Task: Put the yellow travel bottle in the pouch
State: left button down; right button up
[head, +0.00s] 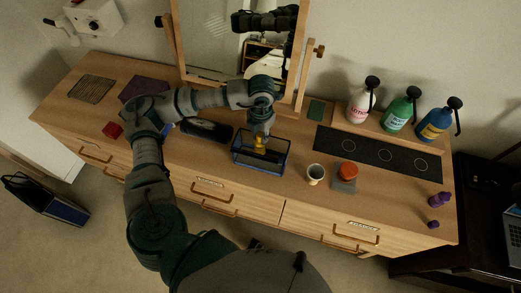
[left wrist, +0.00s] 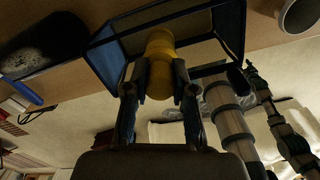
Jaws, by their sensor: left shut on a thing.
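The yellow travel bottle (head: 259,145) is gripped by my left gripper (head: 262,132) over the open pouch. The left wrist view also shows the bottle (left wrist: 159,50) between the two fingers (left wrist: 160,80) of this gripper. The pouch (head: 258,172) is a dark, see-through box shape with blue edges, standing on the dresser top. It also shows in the left wrist view (left wrist: 112,62), around the far end of the bottle. I cannot tell how deep the bottle reaches into it. My right gripper is not seen.
A dark oval brush-like item (head: 207,131) lies left of the pouch. A white cup (head: 315,174) and an orange-red round item (head: 348,170) stand to its right. A mirror (head: 215,45) stands behind. Lotion (head: 358,106), green (head: 398,115) and blue (head: 434,124) bottles stand back right.

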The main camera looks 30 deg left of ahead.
aim_at(262, 146)
pick_arm(q)
jog(key=f, duration=0.2)
jog(key=d+f, duration=0.1)
jog(key=f, duration=0.1)
jog(key=shift+w, duration=0.1)
jog(key=shift+a+f, duration=0.2)
jog(key=shift+f, duration=1.05)
jog(key=shift+a+f, duration=0.2)
jog(key=shift+a, duration=0.1)
jog(key=c, duration=1.2)
grip_release()
jog(key=shift+a, duration=0.1)
jog(key=shift+o, duration=1.2)
jog(key=shift+d, duration=0.2)
jog(key=shift+d+r, duration=0.1)
jog(key=shift+d, duration=0.05)
jog(key=shift+d+r, duration=0.15)
jog(key=shift+r, duration=0.05)
jog(key=r, duration=1)
jog(key=shift+a+r, duration=0.25)
jog(key=shift+d+r, duration=0.2)
jog(key=shift+r, duration=0.4)
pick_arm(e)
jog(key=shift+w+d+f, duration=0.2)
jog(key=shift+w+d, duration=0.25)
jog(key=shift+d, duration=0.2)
pick_arm(q)
jog(key=shift+a, duration=0.15)
